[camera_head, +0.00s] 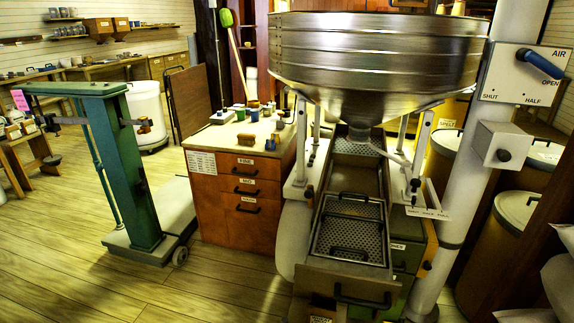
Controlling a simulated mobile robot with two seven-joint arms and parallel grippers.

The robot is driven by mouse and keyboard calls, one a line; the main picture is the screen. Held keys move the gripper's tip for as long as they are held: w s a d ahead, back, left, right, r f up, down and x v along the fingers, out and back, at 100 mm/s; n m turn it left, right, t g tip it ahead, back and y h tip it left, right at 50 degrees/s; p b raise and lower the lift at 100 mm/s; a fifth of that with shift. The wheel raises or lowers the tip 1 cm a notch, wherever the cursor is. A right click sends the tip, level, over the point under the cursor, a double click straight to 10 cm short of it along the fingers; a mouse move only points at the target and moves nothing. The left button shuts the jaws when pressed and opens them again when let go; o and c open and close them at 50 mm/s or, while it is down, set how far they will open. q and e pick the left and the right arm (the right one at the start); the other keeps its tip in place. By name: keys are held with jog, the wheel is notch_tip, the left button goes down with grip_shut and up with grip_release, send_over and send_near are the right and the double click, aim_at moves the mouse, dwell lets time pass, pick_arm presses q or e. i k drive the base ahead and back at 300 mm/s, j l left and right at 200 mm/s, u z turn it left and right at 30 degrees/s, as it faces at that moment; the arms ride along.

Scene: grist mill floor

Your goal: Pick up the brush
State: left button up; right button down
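I cannot make out a brush for certain. A long-handled tool with a green head (226,18) leans upright at the back, behind the wooden cabinet; I cannot tell whether it is a brush or a shovel. Several small jars, blocks and other items stand on the top of the wooden drawer cabinet (215,138), too small to name surely. A block-like item (246,140) lies at the cabinet top's front edge. Neither of my grippers is in view.
A large steel hopper (375,55) stands above a sieve tray (350,240) right of the cabinet. A green platform scale (130,165) stands at left. A white post with a lever box (525,75) and drums (510,225) stand at right. The plank floor (60,270) at front left is clear.

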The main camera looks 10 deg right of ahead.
aim_at(248, 139)
jog(key=i+j, duration=0.15)
jog(key=j, duration=0.15)
jog(key=i+j, duration=0.15)
jog(key=j, duration=0.15)
jog(key=i+j, duration=0.15)
jog(key=j, duration=0.15)
jog(key=i+j, duration=0.15)
jog(key=j, duration=0.15)
jog(key=i+z, duration=0.05)
